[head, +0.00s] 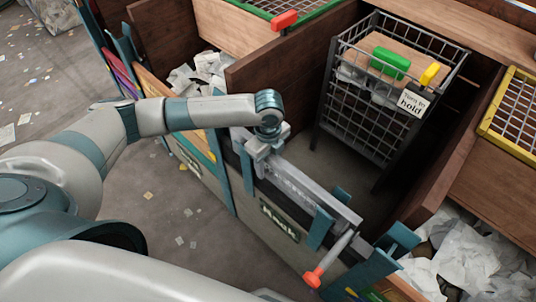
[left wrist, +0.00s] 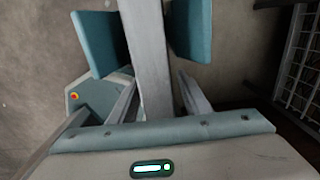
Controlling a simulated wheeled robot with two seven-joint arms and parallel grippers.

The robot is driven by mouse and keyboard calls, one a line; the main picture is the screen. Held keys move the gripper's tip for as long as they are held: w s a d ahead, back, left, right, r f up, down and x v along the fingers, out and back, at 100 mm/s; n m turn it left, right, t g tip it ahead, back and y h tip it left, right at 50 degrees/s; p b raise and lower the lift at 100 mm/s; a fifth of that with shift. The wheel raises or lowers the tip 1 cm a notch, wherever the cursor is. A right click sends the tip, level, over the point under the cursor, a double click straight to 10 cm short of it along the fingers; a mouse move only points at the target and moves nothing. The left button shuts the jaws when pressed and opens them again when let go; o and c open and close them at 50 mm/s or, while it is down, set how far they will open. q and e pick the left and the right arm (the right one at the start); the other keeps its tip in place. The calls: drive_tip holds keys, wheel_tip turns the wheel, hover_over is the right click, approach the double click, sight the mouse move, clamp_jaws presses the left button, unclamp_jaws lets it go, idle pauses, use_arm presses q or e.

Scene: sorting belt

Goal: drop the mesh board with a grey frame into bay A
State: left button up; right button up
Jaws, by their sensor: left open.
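A long grey frame rail (head: 310,193), which looks like the top edge of the grey-framed board, runs along the front of the middle bay between teal guides (head: 320,228). I cannot make out its mesh. My left gripper (head: 262,152) is at the rail's far left end, pointing down. In the left wrist view the rail (left wrist: 148,50) passes between the open fingers of the gripper (left wrist: 160,97), with a gap showing on its right. Teal guides (left wrist: 191,28) stand on both sides of it. I cannot read which bay is A. My right gripper is out of view.
A wire cart (head: 365,110) with a box and a "hold" tag (head: 412,104) stands in the middle bay. Neighbouring bays hold crumpled paper (head: 465,255). A yellow-framed mesh board (head: 488,122) is at the right. A red-tipped lever (head: 318,275) sticks out in front.

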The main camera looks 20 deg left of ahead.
use_arm(q)
drive_tip(key=shift+f, duration=0.8)
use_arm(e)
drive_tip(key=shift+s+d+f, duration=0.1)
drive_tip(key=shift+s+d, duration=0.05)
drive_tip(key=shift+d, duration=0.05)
use_arm(q)
clamp_jaws()
drive_tip(key=c, duration=0.8)
unclamp_jaws()
clamp_jaws()
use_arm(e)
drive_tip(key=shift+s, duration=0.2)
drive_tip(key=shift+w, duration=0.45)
use_arm(q)
drive_tip(key=shift+r, duration=0.15)
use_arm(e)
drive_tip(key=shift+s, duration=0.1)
